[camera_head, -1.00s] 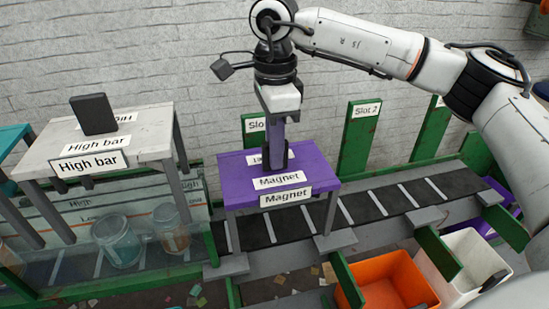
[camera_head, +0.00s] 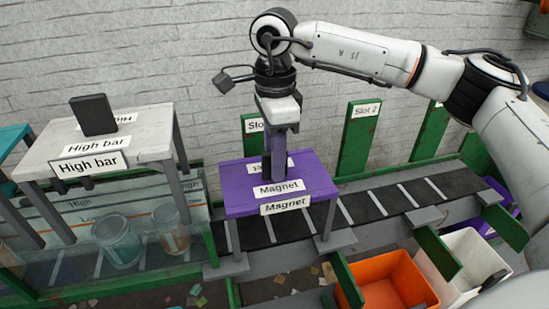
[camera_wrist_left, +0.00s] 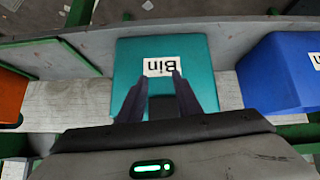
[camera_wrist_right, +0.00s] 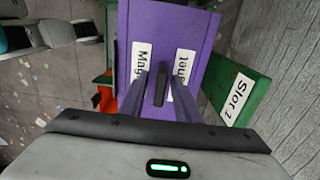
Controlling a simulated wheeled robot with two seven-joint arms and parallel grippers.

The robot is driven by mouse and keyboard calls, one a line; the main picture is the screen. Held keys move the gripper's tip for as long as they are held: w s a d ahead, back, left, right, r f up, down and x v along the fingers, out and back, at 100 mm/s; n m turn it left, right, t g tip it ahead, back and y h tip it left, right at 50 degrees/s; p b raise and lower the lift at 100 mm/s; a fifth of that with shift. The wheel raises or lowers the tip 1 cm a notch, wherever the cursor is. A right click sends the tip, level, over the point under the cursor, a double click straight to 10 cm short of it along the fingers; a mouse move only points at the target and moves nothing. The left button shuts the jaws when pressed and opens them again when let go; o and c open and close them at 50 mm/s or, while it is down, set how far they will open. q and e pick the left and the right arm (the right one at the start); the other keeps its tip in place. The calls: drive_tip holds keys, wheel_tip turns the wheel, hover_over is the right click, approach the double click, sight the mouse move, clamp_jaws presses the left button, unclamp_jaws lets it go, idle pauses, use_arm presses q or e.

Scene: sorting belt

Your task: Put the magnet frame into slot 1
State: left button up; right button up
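The purple magnet frame (camera_head: 238,200), labelled "Magnet", stands upright over the belt in front of the slot 1 sign (camera_head: 252,124). Its grey legs reach down close to grey plates beside the belt; I cannot tell if the feet touch. My right gripper (camera_head: 275,172) points down over its top, with the fingers on either side of its dark upright handle. The right wrist view shows the handle (camera_wrist_right: 159,84) between the fingertips, the purple top (camera_wrist_right: 195,28) below and the slot 1 sign (camera_wrist_right: 237,99). My left gripper (camera_wrist_left: 157,82) is open above a teal "Bin" piece (camera_wrist_left: 210,85).
The high bar frame (camera_head: 50,150) stands left of the magnet frame, with glass jars (camera_head: 117,240) below it. The slot 2 sign (camera_head: 365,110) is behind the belt (camera_head: 400,202), which is clear to the right. An orange bin (camera_head: 390,280) and a white bin (camera_head: 470,255) are in front.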

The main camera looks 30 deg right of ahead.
wheel_tip(320, 180, up, 12)
idle(0.4)
drive_tip(key=shift+a, duration=0.1)
